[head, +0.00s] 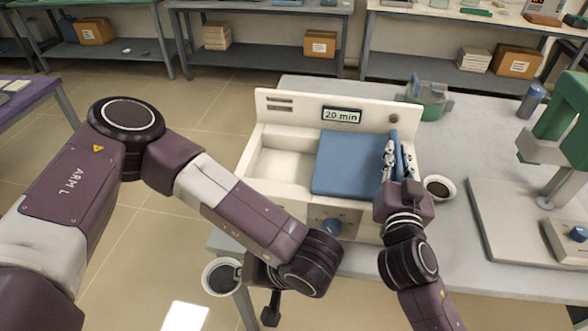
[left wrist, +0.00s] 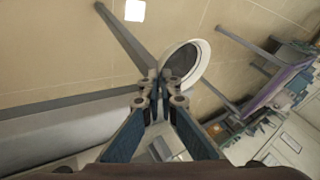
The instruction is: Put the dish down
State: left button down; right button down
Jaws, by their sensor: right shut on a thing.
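A white dish (head: 221,277) with dark grey contents is at the tip of my left gripper (head: 243,277), beyond the table's front edge with floor below it. In the left wrist view the two fingertips (left wrist: 163,85) meet at the rim of this dish (left wrist: 186,64). The cream furnace (head: 270,165) stands on the table, its left chamber open and bare, its display reading 20 min. A blue panel (head: 345,165) covers its right part. My right gripper (head: 391,150) is shut at the panel's right edge; its fingers hide the contact.
A second white dish (head: 438,188) with dark contents stands right of the furnace on the grey table (head: 450,245). A green device (head: 428,100) is behind it and a green stand (head: 560,130) at the right. Free table top lies between them.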

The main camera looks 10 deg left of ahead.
jog(key=shift+d, duration=0.2)
pick_arm(q)
jog(key=w+d+r+n, duration=0.1)
jog(key=w+d+r, duration=0.1)
jog(key=w+r, duration=0.2)
jog(key=w+d+r+n+g, duration=0.1)
jog(key=w+d+r, duration=0.2)
jog(key=r, duration=0.6)
jog(key=w+d+r+n+g, duration=0.1)
jog(key=w+d+r+n, duration=0.1)
jog(key=w+r, duration=0.5)
jog(key=shift+d+r+y, duration=0.15)
jog(key=shift+d+y, duration=0.15)
jog(key=w+m, duration=0.2)
jog(key=w, duration=0.1)
jog(key=m+t+h, duration=0.2)
jog(key=m+t, duration=0.2)
jog(key=m, duration=0.2)
send_over(284, 169)
jog(key=s+d, duration=0.2)
jog(key=f, duration=0.2)
notch_tip(284, 169, down, 9)
jog(key=shift+w+d, duration=0.1)
jog(key=shift+w, duration=0.05)
jog(key=shift+f, duration=0.3)
jog(key=c, duration=2.5)
grip_release()
jog(key=shift+o, duration=0.4)
